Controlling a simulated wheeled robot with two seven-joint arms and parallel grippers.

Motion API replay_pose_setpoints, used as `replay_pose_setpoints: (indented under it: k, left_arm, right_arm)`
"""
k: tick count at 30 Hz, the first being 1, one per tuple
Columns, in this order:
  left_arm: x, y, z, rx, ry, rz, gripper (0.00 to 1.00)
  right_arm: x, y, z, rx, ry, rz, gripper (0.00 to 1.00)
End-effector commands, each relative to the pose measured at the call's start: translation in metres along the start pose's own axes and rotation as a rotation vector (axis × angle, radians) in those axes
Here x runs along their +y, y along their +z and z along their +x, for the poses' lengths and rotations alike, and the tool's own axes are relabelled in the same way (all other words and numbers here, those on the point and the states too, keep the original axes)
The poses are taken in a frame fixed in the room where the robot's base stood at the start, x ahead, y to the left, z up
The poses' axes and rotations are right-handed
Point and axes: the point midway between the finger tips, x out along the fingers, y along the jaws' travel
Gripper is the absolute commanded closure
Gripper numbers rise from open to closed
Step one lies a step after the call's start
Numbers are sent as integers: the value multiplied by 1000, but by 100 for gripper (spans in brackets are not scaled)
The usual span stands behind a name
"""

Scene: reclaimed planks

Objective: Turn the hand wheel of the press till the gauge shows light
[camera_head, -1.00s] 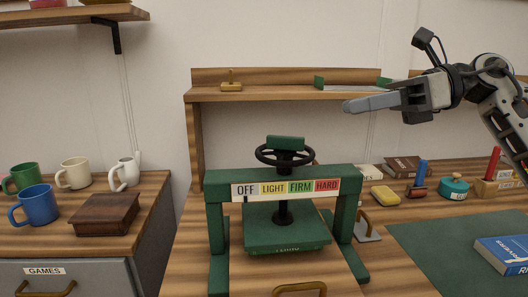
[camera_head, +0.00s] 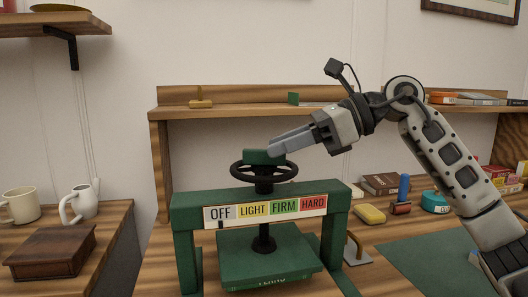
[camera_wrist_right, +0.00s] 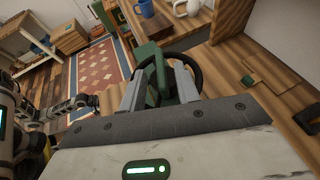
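The green press (camera_head: 185,215) stands on the bench in the head view, with its black hand wheel (camera_head: 238,172) on top. A green block (camera_head: 256,157) sits over the wheel's hub. The gauge strip (camera_head: 265,209) reads OFF, LIGHT, FIRM, HARD; its small dark pointer (camera_head: 220,225) is under OFF. My right gripper (camera_head: 275,148) is at the green block, and in the right wrist view its fingers are apart on either side of the block (camera_wrist_right: 152,75); a gap shows, and contact is not clear. My left gripper (camera_wrist_right: 88,101) appears small at the left in the right wrist view; its fingers are unclear.
A shelf (camera_head: 225,111) runs behind the press. A yellow sponge (camera_head: 370,213), a stamp (camera_head: 402,200) and a green mat (camera_head: 410,262) lie to the right.

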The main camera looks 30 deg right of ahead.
Motion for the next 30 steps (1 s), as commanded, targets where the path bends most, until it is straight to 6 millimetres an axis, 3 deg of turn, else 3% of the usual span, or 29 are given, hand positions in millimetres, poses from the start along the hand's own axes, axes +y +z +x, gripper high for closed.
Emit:
replay_pose_setpoints:
  k: [7, 18, 19, 22, 30]
  left_arm:
    - [0, 0, 1, -1, 1, 0, 64]
    - [0, 1, 1, -2, 2, 0, 64]
    - [0, 1, 1, -2, 2, 0, 64]
    - [0, 1, 1, -3, 2, 0, 64]
    - [0, 1, 1, -3, 1, 0, 64]
  right_arm:
    - [0, 0, 32, 0, 2, 0, 68]
    - [0, 0, 38, 0, 0, 0, 68]
    - [0, 0, 38, 0, 0, 1, 71]
    - [0, 0, 38, 0, 0, 1, 99]
    - [0, 0, 38, 0, -7, 3, 100]
